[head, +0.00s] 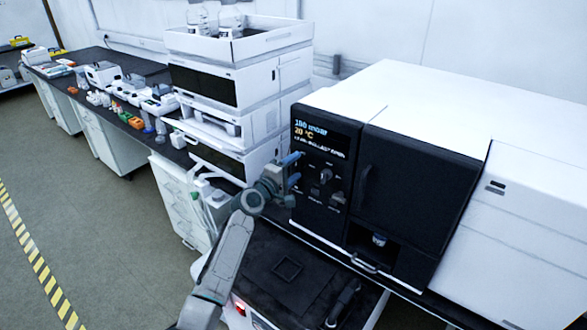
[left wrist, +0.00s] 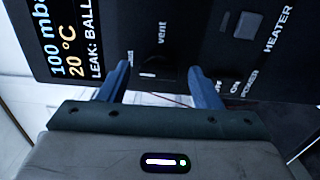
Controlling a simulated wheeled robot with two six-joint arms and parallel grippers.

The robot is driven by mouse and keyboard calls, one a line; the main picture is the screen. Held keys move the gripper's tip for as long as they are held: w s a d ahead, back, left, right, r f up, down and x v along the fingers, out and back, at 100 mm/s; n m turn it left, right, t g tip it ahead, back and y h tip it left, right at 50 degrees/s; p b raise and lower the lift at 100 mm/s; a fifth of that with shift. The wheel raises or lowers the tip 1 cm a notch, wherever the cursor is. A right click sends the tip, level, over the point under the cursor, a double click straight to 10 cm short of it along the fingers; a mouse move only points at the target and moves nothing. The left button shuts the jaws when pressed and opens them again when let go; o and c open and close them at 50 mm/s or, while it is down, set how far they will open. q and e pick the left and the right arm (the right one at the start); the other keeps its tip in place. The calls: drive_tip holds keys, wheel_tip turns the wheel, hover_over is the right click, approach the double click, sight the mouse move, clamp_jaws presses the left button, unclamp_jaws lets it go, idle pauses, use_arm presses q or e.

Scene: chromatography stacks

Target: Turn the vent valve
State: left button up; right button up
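The vent valve belongs to the black front panel (head: 312,150) of the vacuum oven. In the left wrist view the "vent" label (left wrist: 162,33) shows sideways on that panel. A small dark part (left wrist: 151,68), which looks like the valve, lies between my fingers at the panel's edge; its shape is hard to make out. My left gripper (head: 294,170) is at the panel's left side, below the lit display. In the left wrist view its blue fingers (left wrist: 163,84) are spread wide, apart from the dark part. The head view does not show the valve clearly. My right gripper is not in view.
The oven door (head: 405,185) and more knobs (head: 326,176) are right of my gripper. A power switch and a heater control (left wrist: 248,25) show in the left wrist view. A stack of white instruments (head: 235,90) stands close on the left. The floor at left is free.

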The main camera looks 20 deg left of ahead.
use_arm(q)
drive_tip(key=shift+s, duration=0.1)
drive_tip(key=b+v, duration=0.2)
drive_tip(key=v, duration=0.8)
drive_tip(key=shift+s, duration=0.3)
drive_tip(key=shift+a+r, duration=0.1)
drive_tip(key=shift+a, duration=0.05)
